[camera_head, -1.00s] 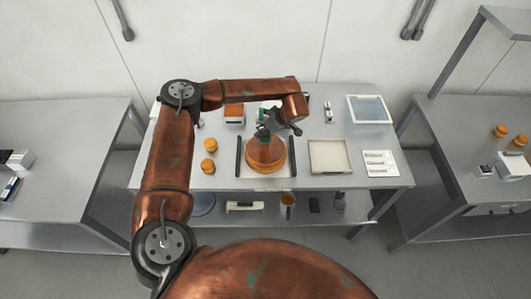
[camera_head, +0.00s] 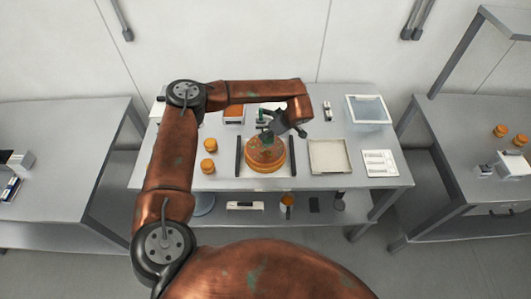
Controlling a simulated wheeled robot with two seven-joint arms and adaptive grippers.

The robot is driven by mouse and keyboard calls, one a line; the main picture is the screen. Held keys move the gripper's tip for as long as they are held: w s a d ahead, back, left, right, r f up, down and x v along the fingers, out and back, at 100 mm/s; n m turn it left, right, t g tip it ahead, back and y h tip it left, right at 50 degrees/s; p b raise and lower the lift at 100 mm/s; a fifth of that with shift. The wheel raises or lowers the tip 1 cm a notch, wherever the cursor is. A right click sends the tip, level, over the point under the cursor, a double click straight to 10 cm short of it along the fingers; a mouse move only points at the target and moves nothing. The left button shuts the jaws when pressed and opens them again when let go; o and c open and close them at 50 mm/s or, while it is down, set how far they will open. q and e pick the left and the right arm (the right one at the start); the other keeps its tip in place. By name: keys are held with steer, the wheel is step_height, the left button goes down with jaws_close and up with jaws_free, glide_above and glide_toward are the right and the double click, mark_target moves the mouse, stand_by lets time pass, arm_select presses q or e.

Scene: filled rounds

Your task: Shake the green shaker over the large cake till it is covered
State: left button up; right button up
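My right gripper is not in view.
Two small orange rounds (camera_head: 209,155) stand left of the cake. A clear-topped box (camera_head: 368,109) is at the back right. Side tables stand left and right, across gaps.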

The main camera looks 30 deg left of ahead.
arm_select(q)
steer(key=a, duration=0.3)
stand_by(1.5)
steer(key=shift+r, duration=0.15)
stand_by(1.1)
